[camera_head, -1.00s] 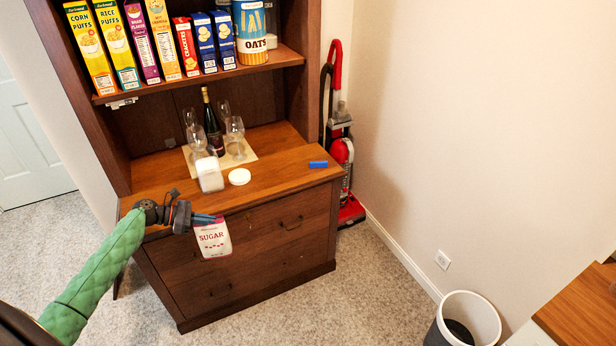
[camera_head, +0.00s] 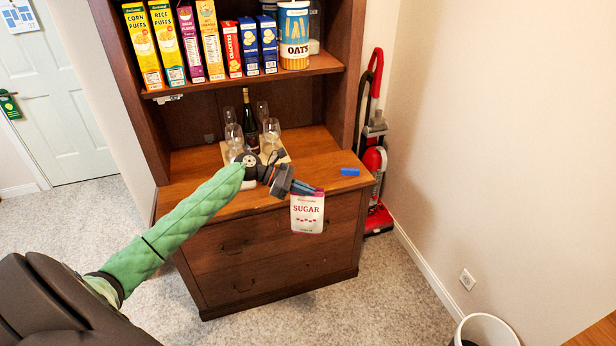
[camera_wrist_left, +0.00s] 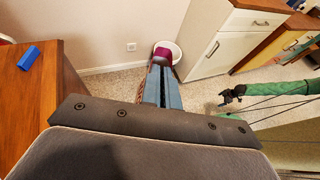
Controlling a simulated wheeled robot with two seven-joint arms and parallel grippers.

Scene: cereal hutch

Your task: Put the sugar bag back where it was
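My left gripper (camera_head: 312,191) is shut on the sugar bag (camera_head: 307,214), a white and pink packet lettered SUGAR. The bag hangs upright from the fingers in front of the hutch's counter edge, over the drawers. In the left wrist view, the left gripper's blue-grey fingers (camera_wrist_left: 162,88) are close together, and the bag is mostly hidden. My right gripper (camera_wrist_left: 232,95) shows small and dark at the right of that view, too small to judge its opening. The hutch counter (camera_head: 330,150) holds a bottle and glasses on a mat.
Cereal boxes (camera_head: 180,45) and an oats canister (camera_head: 294,35) fill the shelf. A blue block (camera_head: 350,172) lies at the counter's right; bare wood surrounds it. A red vacuum (camera_head: 374,170) stands beside the hutch. A white bin (camera_head: 487,330) is at the lower right.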

